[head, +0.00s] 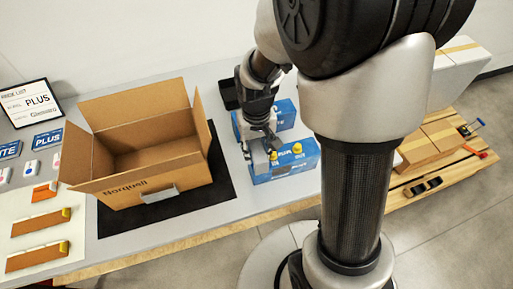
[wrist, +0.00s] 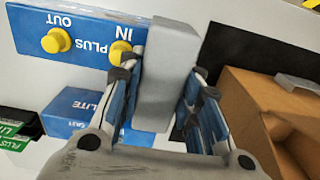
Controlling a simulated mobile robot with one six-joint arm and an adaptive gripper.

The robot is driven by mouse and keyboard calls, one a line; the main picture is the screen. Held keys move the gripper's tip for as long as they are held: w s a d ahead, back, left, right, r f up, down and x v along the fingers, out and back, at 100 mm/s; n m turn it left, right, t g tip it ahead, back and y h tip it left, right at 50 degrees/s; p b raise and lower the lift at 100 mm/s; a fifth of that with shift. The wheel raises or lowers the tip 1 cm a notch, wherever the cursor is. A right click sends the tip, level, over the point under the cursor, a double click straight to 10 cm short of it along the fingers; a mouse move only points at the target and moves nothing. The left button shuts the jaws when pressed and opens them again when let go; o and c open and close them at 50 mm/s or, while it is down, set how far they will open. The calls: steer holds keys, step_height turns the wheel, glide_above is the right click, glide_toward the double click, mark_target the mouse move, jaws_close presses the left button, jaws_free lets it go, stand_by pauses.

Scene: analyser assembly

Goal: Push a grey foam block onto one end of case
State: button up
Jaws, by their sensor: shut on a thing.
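A grey foam block (wrist: 168,75) is held between the fingers of my gripper (wrist: 163,90) in the wrist view. The blue case (wrist: 85,42) has two yellow ports and the words PLUS, IN and OUT on its face. The block is at the case's IN end and covers that edge from view; I cannot tell how far it is on. In the head view my gripper (head: 264,139) is over the left end of the case (head: 290,163), with the block (head: 259,160) at that end.
A second blue box marked LITE (wrist: 85,112) stands close behind the case. An open cardboard box (head: 140,190) sits on a black mat (head: 222,190) to the left. Green boxes (wrist: 14,138) show at the wrist view's left edge. The white table is clear in front of the case.

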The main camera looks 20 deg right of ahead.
steer(key=shift+f+b, duration=1.15)
steer(key=shift+f, duration=0.45)
stand_by(1.7)
steer(key=o, duration=1)
steer(key=shift+c, duration=0.2)
steer(key=shift+r+p, duration=3.05)
steer(key=shift+r, duration=0.55)
steer(key=shift+f, duration=0.1)
